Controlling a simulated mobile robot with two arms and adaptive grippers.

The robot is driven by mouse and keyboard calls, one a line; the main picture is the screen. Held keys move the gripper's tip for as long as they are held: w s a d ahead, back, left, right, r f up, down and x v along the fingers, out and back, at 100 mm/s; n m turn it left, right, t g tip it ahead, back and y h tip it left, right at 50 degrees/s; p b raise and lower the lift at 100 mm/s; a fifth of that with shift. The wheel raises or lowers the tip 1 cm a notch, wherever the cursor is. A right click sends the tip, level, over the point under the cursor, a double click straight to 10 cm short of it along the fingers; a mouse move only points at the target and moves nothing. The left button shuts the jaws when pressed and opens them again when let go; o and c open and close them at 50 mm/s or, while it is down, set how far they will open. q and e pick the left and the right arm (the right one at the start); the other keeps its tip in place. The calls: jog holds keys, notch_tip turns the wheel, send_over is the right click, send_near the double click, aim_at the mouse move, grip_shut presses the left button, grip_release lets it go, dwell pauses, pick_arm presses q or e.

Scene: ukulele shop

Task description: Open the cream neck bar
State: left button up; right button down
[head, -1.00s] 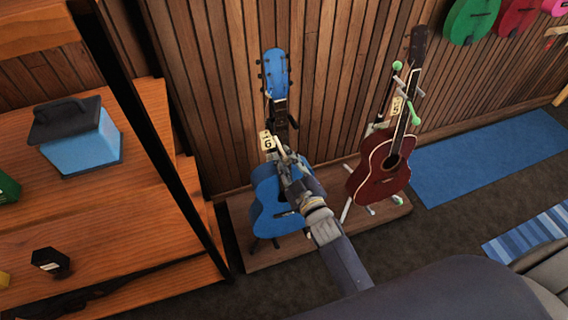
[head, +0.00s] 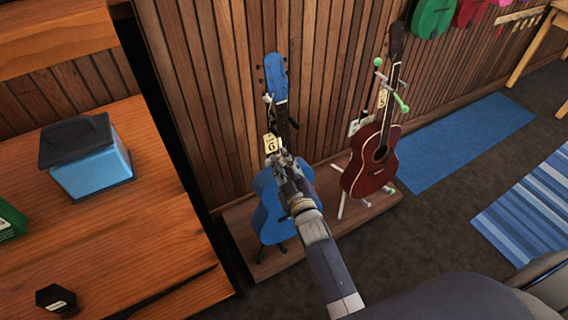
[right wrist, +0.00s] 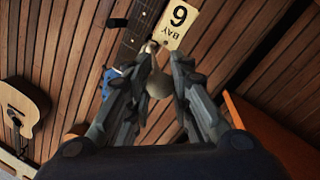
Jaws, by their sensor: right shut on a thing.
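The blue ukulele (head: 268,205) hangs upright on its stand by the wood-slat wall, its blue headstock (head: 275,75) at the top. My right gripper (head: 282,160) is in front of its upper body, just below the hanging tag. In the right wrist view, my right gripper (right wrist: 162,75) is shut on the rounded cream end of the neck bar (right wrist: 158,86), beside the dark fretboard (right wrist: 137,35). In the head view the gripper hides this held end, and how far the bar is swung cannot be told. My left gripper is not in view.
A bay 6 tag (head: 271,143) hangs close to my right fingers. A red guitar (head: 370,165) stands to the right on a stand with a green-tipped bar (head: 391,85). A wooden shelf (head: 150,240) with a blue box (head: 92,172) stands at left.

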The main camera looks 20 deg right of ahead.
jog(key=shift+a, duration=0.25)
jog(key=c, duration=1.4)
grip_release()
jog(key=shift+w+a, duration=0.1)
jog(key=shift+s+d, duration=0.2)
jog(key=shift+s, duration=0.05)
jog(key=s, duration=0.7)
jog(key=shift+a, duration=0.25)
